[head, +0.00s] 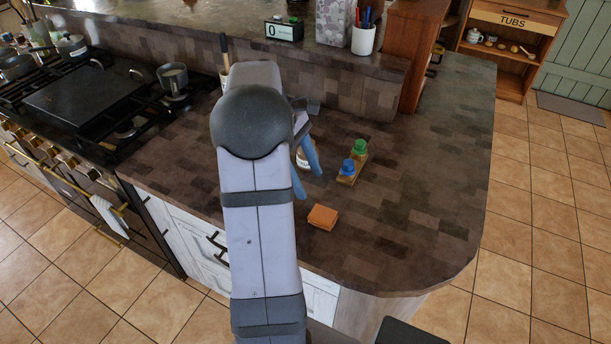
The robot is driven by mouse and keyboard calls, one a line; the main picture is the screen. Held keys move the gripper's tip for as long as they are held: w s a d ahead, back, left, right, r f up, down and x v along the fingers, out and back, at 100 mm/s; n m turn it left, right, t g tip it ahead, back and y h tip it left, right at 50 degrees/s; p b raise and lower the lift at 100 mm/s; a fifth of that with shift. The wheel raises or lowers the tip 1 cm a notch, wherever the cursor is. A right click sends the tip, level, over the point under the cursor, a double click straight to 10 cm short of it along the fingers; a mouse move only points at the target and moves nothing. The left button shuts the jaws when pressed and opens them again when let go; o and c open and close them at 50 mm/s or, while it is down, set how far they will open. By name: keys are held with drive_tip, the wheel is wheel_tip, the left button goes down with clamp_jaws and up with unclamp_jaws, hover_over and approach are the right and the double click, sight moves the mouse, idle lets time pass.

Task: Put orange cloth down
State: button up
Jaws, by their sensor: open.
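The orange cloth (322,217) is a small folded block lying on the brown patterned counter (410,215), near its front edge. My gripper (308,188) is above the counter, up and to the left of the cloth in the picture. Its two blue fingers are apart, and nothing shows held between them. The cloth is apart from the fingers. My arm hides part of the counter to the left of the gripper.
A small wooden rack (349,177) with a blue-capped and a green-capped bottle stands right of my gripper. A jar (305,157) is partly hidden behind the fingers. The black stove (90,95) is at the left. The counter's right side is clear.

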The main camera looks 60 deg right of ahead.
drive_tip(key=shift+w+r, duration=0.1)
drive_tip(key=shift+r, duration=0.2)
drive_tip(key=w+a+f+t+h, duration=0.1)
drive_tip(key=w+a+f, duration=0.1)
drive_tip(key=w+a, duration=0.6)
drive_tip(key=w+a+f+t, duration=0.2)
drive_tip(key=w+a, duration=0.2)
drive_tip(key=a, duration=0.8)
drive_tip(key=s+a+f, duration=0.2)
drive_tip(key=a, duration=0.7)
drive_tip(key=s+a+f+t+y, duration=0.1)
drive_tip(key=s+a+f, duration=0.1)
drive_tip(key=a, duration=0.7)
drive_tip(key=shift+s+a+t, duration=0.15)
drive_tip(key=shift+s+t, duration=0.15)
drive_tip(key=shift+s, duration=0.15)
drive_tip(key=shift+f, duration=0.1)
